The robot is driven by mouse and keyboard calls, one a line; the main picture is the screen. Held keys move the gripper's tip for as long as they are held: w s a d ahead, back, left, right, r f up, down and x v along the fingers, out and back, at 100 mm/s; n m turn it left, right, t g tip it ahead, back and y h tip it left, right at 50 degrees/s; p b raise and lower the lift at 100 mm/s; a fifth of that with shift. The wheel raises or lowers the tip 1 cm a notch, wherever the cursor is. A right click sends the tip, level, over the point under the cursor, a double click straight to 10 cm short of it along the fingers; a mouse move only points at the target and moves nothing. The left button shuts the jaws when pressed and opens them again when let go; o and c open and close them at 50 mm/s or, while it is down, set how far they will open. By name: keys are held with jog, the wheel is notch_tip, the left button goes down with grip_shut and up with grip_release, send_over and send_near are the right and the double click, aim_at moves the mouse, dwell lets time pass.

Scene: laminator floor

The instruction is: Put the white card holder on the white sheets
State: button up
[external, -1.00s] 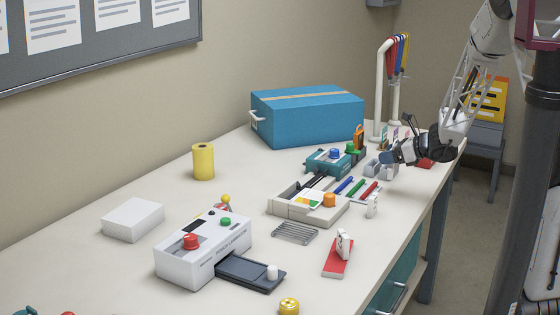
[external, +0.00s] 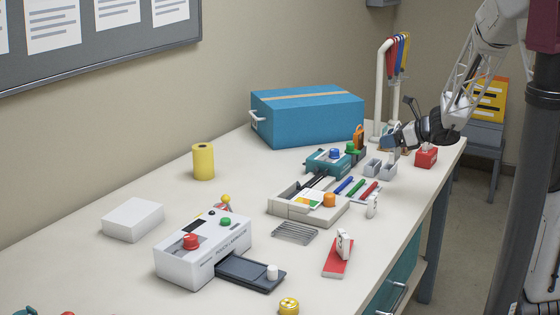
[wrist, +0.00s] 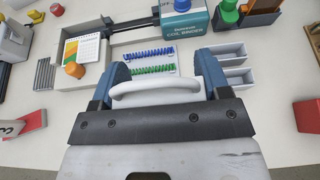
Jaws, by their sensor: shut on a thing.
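My gripper (external: 389,142) is over the far right part of the table in the external view. In the wrist view its blue fingers (wrist: 162,76) are apart, one on each side of a white, rounded bar-like piece. I take this piece for the white card holder (wrist: 156,93); the fingers press on its two ends. Most of its body is hidden behind the dark gripper bar, and I cannot make it out in the external view. The white sheets (external: 133,219) form a neat stack at the left of the table, far from my gripper.
A white laminator (external: 203,250), a coil binder (external: 308,205) and a yellow roll (external: 203,162) lie between my gripper and the sheets. A blue box (external: 308,116) and a hook stand (external: 379,95) rise behind. Grey open bins (external: 374,168) and a red box (external: 426,157) are near the gripper.

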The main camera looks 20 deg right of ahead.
notch_tip(320, 180, up, 5)
jog(key=w+a+n+g+y, duration=0.1)
jog(key=a+n+g+y, duration=0.3)
jog(key=a, duration=3)
jog(key=s+a+n+g, duration=0.2)
jog(key=s+a, duration=0.3)
jog(key=a, duration=0.6)
jog(key=s+a+n+g, duration=0.15)
jog(key=s+a, duration=0.35)
jog(key=a, duration=0.6)
jog(key=s+a+n+g, duration=0.2)
jog(key=s+a, duration=0.3)
jog(key=a, duration=0.7)
jog(key=shift+m, duration=0.25)
jog(key=f, duration=0.5)
jog(key=shift+w+d+f, duration=0.15)
jog(key=shift+w+f, duration=0.05)
jog(key=shift+f, duration=0.05)
jog(key=w+a+f, duration=0.1)
jog(key=w+a, duration=1)
jog(key=shift+w+a+f, duration=0.15)
jog(key=shift+a+f, duration=0.05)
